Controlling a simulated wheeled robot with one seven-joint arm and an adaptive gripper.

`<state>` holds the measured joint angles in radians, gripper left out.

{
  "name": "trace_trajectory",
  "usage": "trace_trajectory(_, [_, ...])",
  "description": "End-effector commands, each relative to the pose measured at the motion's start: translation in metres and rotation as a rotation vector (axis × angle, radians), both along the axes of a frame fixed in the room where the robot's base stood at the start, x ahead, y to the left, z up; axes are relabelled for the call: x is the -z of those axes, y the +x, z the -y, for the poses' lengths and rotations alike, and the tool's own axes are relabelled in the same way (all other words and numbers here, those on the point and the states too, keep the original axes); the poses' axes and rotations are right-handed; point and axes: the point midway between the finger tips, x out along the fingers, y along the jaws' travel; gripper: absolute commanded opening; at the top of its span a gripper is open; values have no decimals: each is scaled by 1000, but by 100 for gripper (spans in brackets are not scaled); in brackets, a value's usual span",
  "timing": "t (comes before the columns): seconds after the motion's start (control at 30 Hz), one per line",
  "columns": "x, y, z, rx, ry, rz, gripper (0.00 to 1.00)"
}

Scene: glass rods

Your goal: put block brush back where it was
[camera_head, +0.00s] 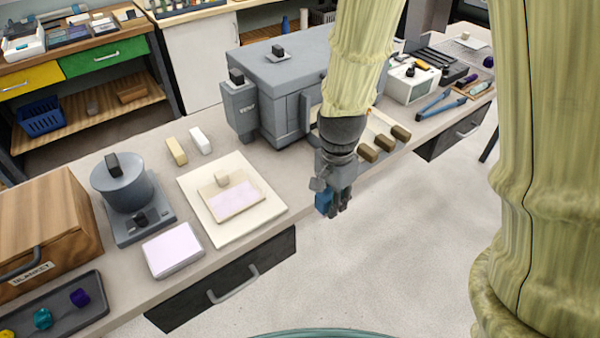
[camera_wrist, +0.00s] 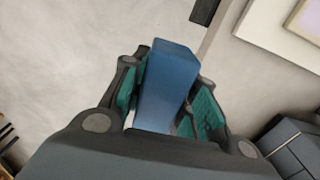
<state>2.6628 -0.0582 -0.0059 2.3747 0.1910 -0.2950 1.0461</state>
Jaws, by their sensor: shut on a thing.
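The block brush shows as a blue block (camera_head: 323,201) at my gripper (camera_head: 336,206), just off the front edge of the counter. In the wrist view the blue block (camera_wrist: 166,88) stands between the two green-padded fingers of my gripper (camera_wrist: 168,95), which are shut on it. Pale floor lies behind it there. Its bristles cannot be made out. The block is clear of the counter.
A grey furnace (camera_head: 285,85) stands behind my gripper, with several wooden-handled tools (camera_head: 384,142) to its right. A pale board (camera_head: 245,232) with a shallow tray, a white pad (camera_head: 172,250) and a grey pot (camera_head: 122,185) stand left. Bare counter (camera_head: 290,180) lies between board and furnace.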

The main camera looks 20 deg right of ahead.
Motion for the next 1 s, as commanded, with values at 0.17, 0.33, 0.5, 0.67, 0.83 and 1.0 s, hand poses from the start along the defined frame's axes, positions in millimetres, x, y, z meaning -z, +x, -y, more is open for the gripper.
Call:
trace_trajectory(0.17, [-1, 17, -1, 21, 1, 2, 7])
trace_trajectory(0.33, [2, 52, -5, 19, 1, 2, 7])
trace_trajectory(0.5, [5, 86, -10, 17, 0, 1, 7])
trace_trajectory(0.67, [8, 118, -15, 16, 1, 2, 7])
trace_trajectory(0.83, [11, 145, -19, 15, 0, 1, 7])
trace_trajectory(1.0, [14, 157, -20, 15, 0, 1, 7])
